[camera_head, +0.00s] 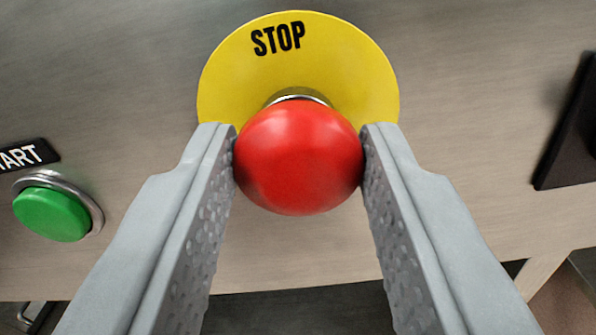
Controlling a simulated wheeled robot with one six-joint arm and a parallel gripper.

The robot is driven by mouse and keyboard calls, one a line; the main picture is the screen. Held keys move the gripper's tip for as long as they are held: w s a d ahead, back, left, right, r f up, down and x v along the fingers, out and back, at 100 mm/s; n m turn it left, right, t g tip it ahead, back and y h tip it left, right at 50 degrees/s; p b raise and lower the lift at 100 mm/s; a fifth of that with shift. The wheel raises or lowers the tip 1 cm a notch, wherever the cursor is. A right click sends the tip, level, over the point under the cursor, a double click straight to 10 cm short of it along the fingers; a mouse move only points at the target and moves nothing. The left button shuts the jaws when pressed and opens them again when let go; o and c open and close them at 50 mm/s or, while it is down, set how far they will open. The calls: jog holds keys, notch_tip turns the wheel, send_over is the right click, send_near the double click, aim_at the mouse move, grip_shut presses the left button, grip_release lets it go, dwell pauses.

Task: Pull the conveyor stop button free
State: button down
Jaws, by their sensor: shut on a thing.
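The conveyor stop button (299,157) is a round red mushroom knob in the middle of the view. It stands out from a round yellow plate (350,75) marked STOP. A bit of its metal collar shows above the knob. My gripper (299,160) has one grey finger on each side of the knob. Both fingertips touch the knob at its left and right sides, so the gripper is shut on it. The lower part of the yellow plate and the button's stem are hidden behind the knob and fingers.
A green button (52,213) in a metal ring sits at the left, under a black label (26,155) ending in "ART". A dark block (575,130) is at the right edge. The grey-beige panel (130,80) ends in a lower edge, with dark space below.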

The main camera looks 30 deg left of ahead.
jog(key=c, duration=0.9)
grip_release()
jog(key=shift+c, duration=0.2)
jog(key=v, duration=1.7)
jog(key=shift+s, duration=0.25)
jog(key=s+a+r+h, duration=0.1)
jog(key=s+r+h, duration=0.1)
jog(key=s+r, duration=0.35)
jog(key=s+r+t+h, duration=0.1)
jog(key=s+r, duration=0.1)
jog(key=r, duration=0.7)
jog(key=s+a+r+h, duration=0.1)
jog(key=s+r+h, duration=0.1)
jog(key=s+r, duration=0.35)
jog(key=s+a+r, duration=0.1)
jog(key=s+r, duration=0.3)
jog(key=s, duration=0.3)
jog(key=s+a+r+m, duration=0.1)
jog(key=s+r, duration=0.3)
jog(key=s, duration=0.3)
jog(key=s+a+r, duration=0.1)
jog(key=s+r, duration=0.3)
jog(key=s, duration=0.3)
jog(key=shift+s+a+r+g+h, duration=0.25)
jog(key=shift+a+r+g+h, duration=0.05)
jog(key=shift+a+r+g, duration=0.1)
